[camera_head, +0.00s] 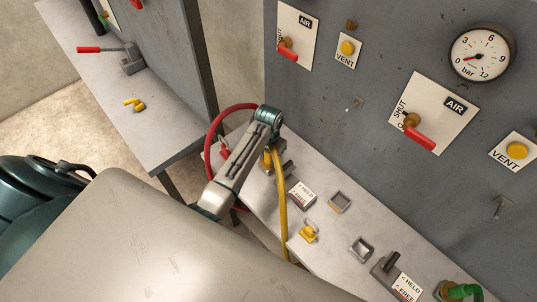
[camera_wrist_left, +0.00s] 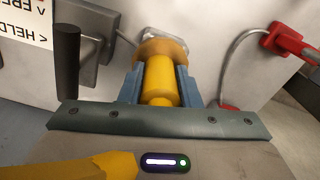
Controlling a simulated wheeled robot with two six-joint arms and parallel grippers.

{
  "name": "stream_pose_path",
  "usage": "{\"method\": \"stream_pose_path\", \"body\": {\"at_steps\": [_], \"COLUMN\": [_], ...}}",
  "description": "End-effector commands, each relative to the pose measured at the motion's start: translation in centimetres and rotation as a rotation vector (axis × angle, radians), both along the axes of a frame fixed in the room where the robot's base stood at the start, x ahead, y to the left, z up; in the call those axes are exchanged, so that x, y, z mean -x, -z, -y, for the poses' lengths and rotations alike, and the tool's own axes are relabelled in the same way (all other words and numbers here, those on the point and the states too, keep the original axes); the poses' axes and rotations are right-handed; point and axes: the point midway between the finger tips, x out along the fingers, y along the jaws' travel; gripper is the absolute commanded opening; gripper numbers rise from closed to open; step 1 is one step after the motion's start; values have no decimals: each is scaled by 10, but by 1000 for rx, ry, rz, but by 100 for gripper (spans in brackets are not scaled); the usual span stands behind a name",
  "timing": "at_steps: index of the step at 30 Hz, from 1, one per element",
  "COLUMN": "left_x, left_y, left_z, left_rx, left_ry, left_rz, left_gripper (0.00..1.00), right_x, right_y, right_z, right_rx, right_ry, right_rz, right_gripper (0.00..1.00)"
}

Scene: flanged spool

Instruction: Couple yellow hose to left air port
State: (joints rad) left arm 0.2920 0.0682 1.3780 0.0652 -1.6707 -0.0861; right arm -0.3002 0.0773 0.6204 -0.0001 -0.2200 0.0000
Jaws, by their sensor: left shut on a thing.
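My left gripper (camera_head: 270,156) is at the far-left end of the bench beside the dark panel. In the left wrist view, its two blue fingers (camera_wrist_left: 159,80) are shut on the yellow hose's end fitting (camera_wrist_left: 158,78). A brass-coloured ring (camera_wrist_left: 160,48) sits directly at the fitting's far end, before a grey metal block; I cannot tell whether they are locked together. The yellow hose (camera_head: 282,215) hangs from the gripper down across the bench. A dark lever (camera_wrist_left: 67,60) and a HELD/FREE label (camera_head: 302,194) stand beside this spot. My right gripper is out of view.
A red hose (camera_head: 211,135) loops close behind my left arm. The bench (camera_head: 325,262) holds square sockets (camera_head: 340,202), a yellow cap (camera_head: 309,233) and a green fitting (camera_head: 460,291). The panel carries AIR valves with red handles (camera_head: 420,138), yellow VENT buttons (camera_head: 347,48) and a gauge (camera_head: 483,52).

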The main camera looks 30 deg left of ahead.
Motion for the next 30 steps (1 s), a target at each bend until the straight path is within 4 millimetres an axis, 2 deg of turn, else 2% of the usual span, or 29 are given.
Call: {"method": "stream_pose_path", "body": {"at_steps": [5, 6, 9, 20, 23, 30], "left_x": [0, 0, 0, 0, -1, -2], "left_y": [-1, -1, 0, -3, -14, -62], "left_z": [0, 0, 0, 0, 0, 0], "left_rx": [0, 0, 0, 0, 0, 1], "left_ry": [0, 0, 0, 0, 0, 1], "left_rz": [2, 2, 1, 1, 4, 7], "left_gripper": [7, 36, 55, 55, 55, 55], "right_x": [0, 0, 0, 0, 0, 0], "right_y": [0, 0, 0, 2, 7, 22], "right_z": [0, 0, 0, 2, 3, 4], "right_rx": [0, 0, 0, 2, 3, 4], "right_ry": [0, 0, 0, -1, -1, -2], "right_rz": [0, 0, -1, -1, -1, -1], "right_gripper": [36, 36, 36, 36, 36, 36]}}
